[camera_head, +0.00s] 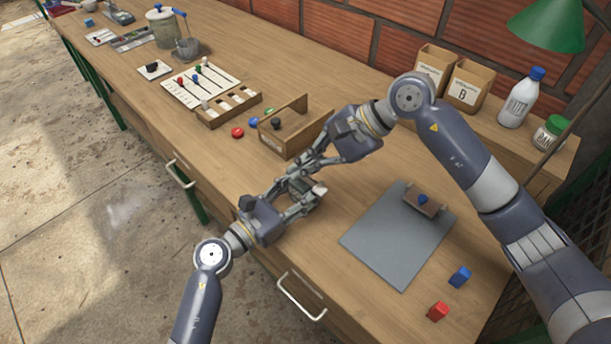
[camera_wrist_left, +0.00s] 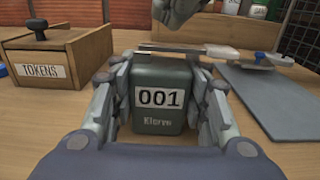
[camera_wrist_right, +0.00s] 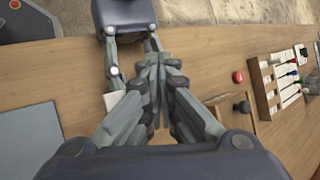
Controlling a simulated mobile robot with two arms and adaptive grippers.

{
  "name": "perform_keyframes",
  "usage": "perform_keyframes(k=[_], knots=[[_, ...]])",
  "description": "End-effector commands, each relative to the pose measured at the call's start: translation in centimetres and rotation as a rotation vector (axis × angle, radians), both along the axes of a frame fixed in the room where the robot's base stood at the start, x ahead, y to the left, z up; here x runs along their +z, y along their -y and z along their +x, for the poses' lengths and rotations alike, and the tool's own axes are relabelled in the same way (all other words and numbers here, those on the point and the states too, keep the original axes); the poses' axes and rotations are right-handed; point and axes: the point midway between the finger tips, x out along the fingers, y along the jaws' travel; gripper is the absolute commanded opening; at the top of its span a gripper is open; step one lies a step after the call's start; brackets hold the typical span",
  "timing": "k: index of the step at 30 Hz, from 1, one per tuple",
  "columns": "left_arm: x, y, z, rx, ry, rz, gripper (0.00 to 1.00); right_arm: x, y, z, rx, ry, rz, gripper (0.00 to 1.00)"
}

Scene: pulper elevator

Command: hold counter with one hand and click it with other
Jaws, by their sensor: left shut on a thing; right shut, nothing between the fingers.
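The counter (camera_wrist_left: 163,117) is a dark green-grey block with "001" on its front, upright in the left wrist view. My left gripper (camera_head: 306,194) is shut on its sides, low over the wooden bench. A pale flat lever (camera_wrist_left: 190,49) lies across the counter's top and sticks out to the right; its end also shows in the right wrist view (camera_wrist_right: 114,101). My right gripper (camera_wrist_right: 155,65) is shut and empty, its fingertips close above the counter. I cannot tell whether they touch the lever. In the head view the grippers hide most of the counter.
A wooden TOKENS box (camera_wrist_left: 50,73) stands beside the counter, with a red token (camera_head: 237,132) near it. A grey mat (camera_head: 385,245) with a small wooden holder (camera_head: 428,203) lies to the right, near blue (camera_head: 459,277) and red (camera_head: 437,312) blocks.

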Motion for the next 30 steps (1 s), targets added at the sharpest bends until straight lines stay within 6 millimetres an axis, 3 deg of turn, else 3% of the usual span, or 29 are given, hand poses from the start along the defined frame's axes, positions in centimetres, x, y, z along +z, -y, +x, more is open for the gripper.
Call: perform_keyframes(k=[30], knots=[[-0.04, 0.00, -0.01, 0.000, -0.001, 0.001, 0.17, -1.23, 0.05, -0.06, 0.001, -0.001, -0.001, 0.00]])
